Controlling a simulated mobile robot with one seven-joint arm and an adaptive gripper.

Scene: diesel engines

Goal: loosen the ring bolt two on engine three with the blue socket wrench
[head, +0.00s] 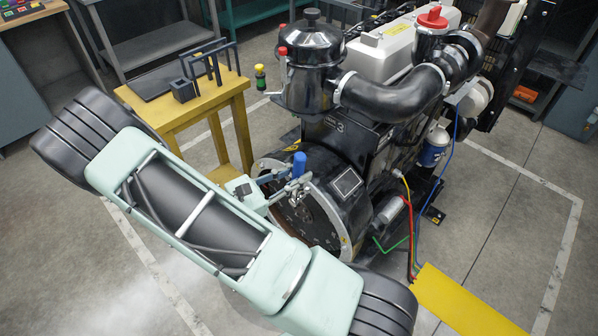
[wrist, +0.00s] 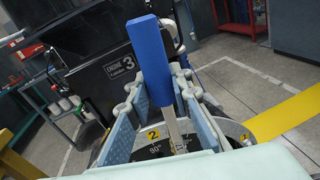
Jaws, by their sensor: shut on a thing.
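My gripper (head: 292,188) is at the round end housing of engine three (head: 345,135), and its fingers also show in the wrist view (wrist: 165,115). It is shut on the socket wrench, whose blue handle (wrist: 152,60) stands up between the fingers; the handle (head: 299,165) also shows in the head view. The wrench's metal shaft (wrist: 175,130) runs down toward the housing's ring (wrist: 232,130), beside a yellow label marked 2 (wrist: 153,134). Ring bolt two and the wrench's lower end are hidden, so I cannot tell whether they touch.
A yellow table (head: 190,110) with a dark stand and blocks is at left. A yellow plate (head: 460,300) lies at lower right. Red, yellow, green and blue hoses (head: 410,225) hang beside the engine. The floor right of the engine is mostly clear.

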